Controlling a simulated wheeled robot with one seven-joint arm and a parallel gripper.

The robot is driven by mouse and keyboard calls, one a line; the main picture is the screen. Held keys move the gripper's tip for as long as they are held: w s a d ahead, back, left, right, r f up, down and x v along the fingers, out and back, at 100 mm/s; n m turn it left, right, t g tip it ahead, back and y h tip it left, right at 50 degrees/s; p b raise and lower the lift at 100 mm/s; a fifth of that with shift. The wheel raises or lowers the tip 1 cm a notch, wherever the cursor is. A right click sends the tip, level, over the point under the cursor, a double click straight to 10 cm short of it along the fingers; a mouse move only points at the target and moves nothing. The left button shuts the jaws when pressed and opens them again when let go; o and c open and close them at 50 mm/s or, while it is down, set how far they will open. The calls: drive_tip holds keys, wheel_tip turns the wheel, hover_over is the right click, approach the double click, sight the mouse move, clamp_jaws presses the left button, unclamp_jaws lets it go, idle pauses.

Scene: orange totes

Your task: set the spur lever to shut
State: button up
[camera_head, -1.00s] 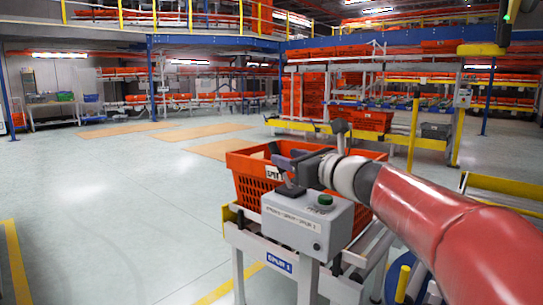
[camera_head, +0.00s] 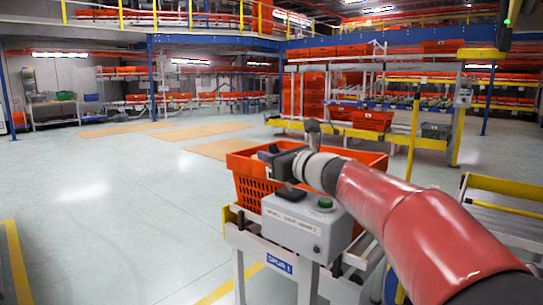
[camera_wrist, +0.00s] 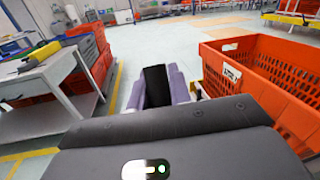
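The grey control box (camera_head: 305,226) stands on the front end of the conveyor spur, whose plate reads "SPUR 1" (camera_head: 279,264). A black lever part (camera_head: 291,193) shows on top of the box, left of a round green button (camera_head: 324,204). The lever's setting is not clear, and the lettering on the box is too small to read. My gripper (camera_head: 268,151) is above the lever, with a visible gap in the head view. In the wrist view, my gripper's purple-grey fingers (camera_wrist: 158,88) have a dark piece between them. I cannot tell whether it is a pad or something held.
An orange tote (camera_head: 246,182) sits on the spur just behind the box; it also fills the right of the wrist view (camera_wrist: 262,75). A yellow post (camera_head: 413,140) stands to the right. The floor at left is open. A work table (camera_wrist: 35,85) shows at left in the wrist view.

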clamp_jaws()
drive_tip(key=shift+d+f+b, duration=0.1)
drive_tip(key=shift+f+b, duration=0.05)
drive_tip(key=shift+b, duration=0.6)
drive_tip(key=shift+s+d+b, duration=0.1)
drive_tip(key=shift+b, duration=0.5)
drive_tip(key=shift+s+d+t+y+b, duration=0.15)
drive_tip(key=shift+t+y+b, duration=0.25)
drive_tip(key=shift+b, duration=0.75)
drive_tip(key=shift+r, duration=0.5)
drive_tip(key=o, duration=0.6)
unclamp_jaws()
drive_tip(key=shift+s+d, duration=0.1)
